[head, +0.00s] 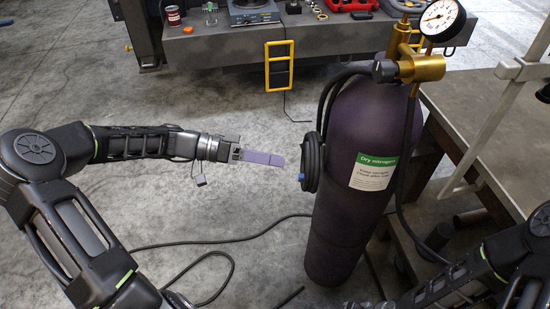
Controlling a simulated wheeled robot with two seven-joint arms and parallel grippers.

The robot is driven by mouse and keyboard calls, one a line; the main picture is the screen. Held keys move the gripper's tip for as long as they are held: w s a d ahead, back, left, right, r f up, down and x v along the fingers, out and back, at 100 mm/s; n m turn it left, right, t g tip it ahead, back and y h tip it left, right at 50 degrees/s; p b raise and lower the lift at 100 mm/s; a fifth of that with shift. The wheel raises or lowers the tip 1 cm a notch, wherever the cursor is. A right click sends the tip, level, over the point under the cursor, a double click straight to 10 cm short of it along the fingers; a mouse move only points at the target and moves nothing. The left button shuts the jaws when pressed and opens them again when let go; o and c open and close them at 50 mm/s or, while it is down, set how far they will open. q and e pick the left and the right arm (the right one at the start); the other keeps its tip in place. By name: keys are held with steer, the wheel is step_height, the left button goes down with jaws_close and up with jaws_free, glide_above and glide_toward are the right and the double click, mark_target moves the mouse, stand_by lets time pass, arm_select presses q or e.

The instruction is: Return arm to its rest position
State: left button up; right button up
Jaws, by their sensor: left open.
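My left arm (130,142) reaches in from the left, with its forearm stretched out to the right. My left gripper (265,158) has pale purple fingers and is open, with nothing seen between them. It hangs over the bare concrete floor, apart from and just left of the dark purple gas cylinder (345,210) and its coiled black hose (312,163). My right arm (455,285) shows at the lower right, in front of the cylinder's base. Its fingers are not visible, cut off by the bottom edge.
The upright cylinder carries a brass regulator (422,68) and a gauge (442,20). A grey bench (215,48) with tools stands at the back, a yellow frame (279,66) at its front. A table (490,130) stands at right. Black cables (225,240) lie on the floor.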

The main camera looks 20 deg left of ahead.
arm_select(q)
steer(key=a+f+n+t+y, duration=0.1)
steer(key=a+f+n+y, duration=0.3)
steer(key=f+n, duration=0.6)
steer(key=s+d+f+n+g+y+p, duration=0.1)
steer(key=s+d+f+y, duration=0.1)
steer(key=f, duration=0.4)
steer(key=s+d+f+n+y, duration=0.1)
steer(key=s+d+f+y, duration=0.15)
steer(key=f, duration=0.45)
steer(key=s+d+f+m+g+y+p, duration=0.1)
steer(key=s+d+f+m+g, duration=0.1)
steer(key=s+d, duration=0.4)
steer(key=s+d+f+m+g+y+p, duration=0.1)
steer(key=s+d+f+m+p, duration=0.1)
steer(key=s+d, duration=0.5)
steer(key=s+f, duration=0.1)
steer(key=s, duration=0.3)
steer(key=shift+m+g, duration=0.3)
steer(key=shift+g, duration=0.1)
stand_by(0.4)
